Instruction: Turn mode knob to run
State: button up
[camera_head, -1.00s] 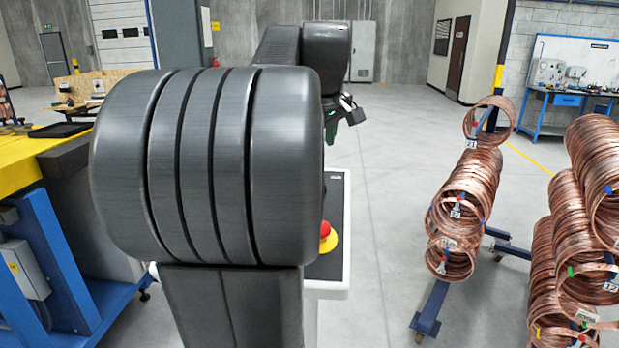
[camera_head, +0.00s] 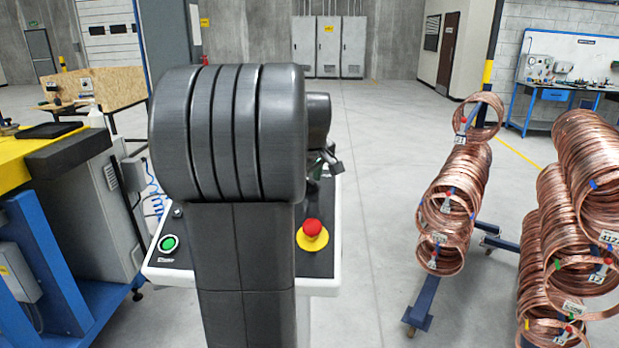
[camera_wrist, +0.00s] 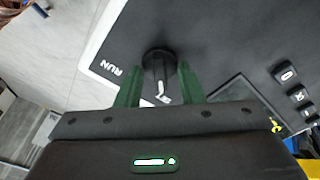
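The black mode knob (camera_wrist: 158,66) stands on the dark panel in the wrist view. White marks show at its near side, and I cannot tell which belong to its pointer. The white RUN label (camera_wrist: 111,69) is printed to its left. My gripper (camera_wrist: 157,78) has two green fingers, one on each side of the knob. A gap shows between each finger and the knob, so it looks open. How deep the fingers reach around the knob is unclear. In the head view my arm hides the knob and most of the gripper.
The control console (camera_head: 318,284) carries a red emergency stop (camera_head: 312,230) and a green button (camera_head: 168,243). Black rocker switches (camera_wrist: 287,75) and a dark screen (camera_wrist: 245,97) lie right of the knob. Copper coil racks (camera_head: 447,200) stand right; a yellow-topped bench (camera_head: 30,152) stands left.

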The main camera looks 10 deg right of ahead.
grip_shut()
